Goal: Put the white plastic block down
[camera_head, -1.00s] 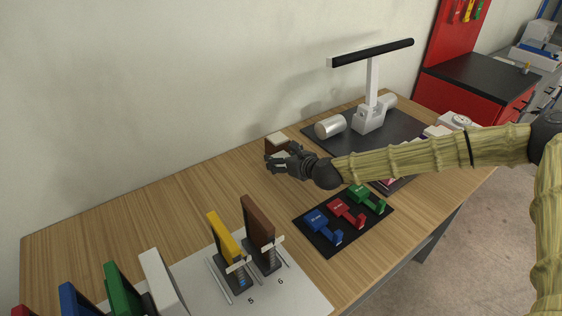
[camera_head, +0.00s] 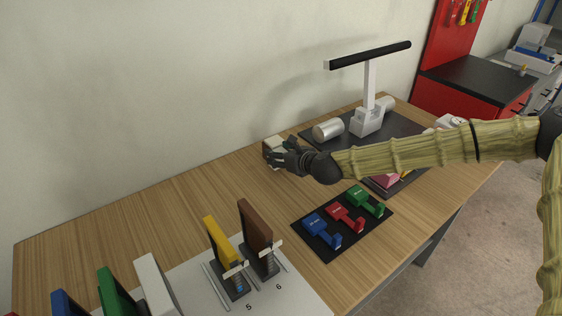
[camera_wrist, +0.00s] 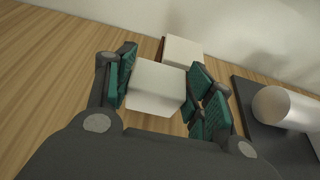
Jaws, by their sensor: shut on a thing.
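The white plastic block (camera_wrist: 157,88) sits between the two green-padded fingers of my gripper (camera_wrist: 162,90) in the wrist view. My gripper is shut on it. In the head view my gripper (camera_head: 283,158) is over the back part of the wooden table, near the wall, and its fingers largely hide the block. I cannot tell whether the block touches the table. Just beyond it stands another block with a pale top and brown side (camera_wrist: 182,50), close to the held one.
A dark mat (camera_wrist: 270,115) with a metal cylinder (camera_head: 328,130) and a white stand (camera_head: 368,118) lies to the right. A black tray (camera_head: 318,250) with blue, red and green pieces is in front. Coloured upright boards stand at the lower left. The table's left middle (camera_head: 130,225) is clear.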

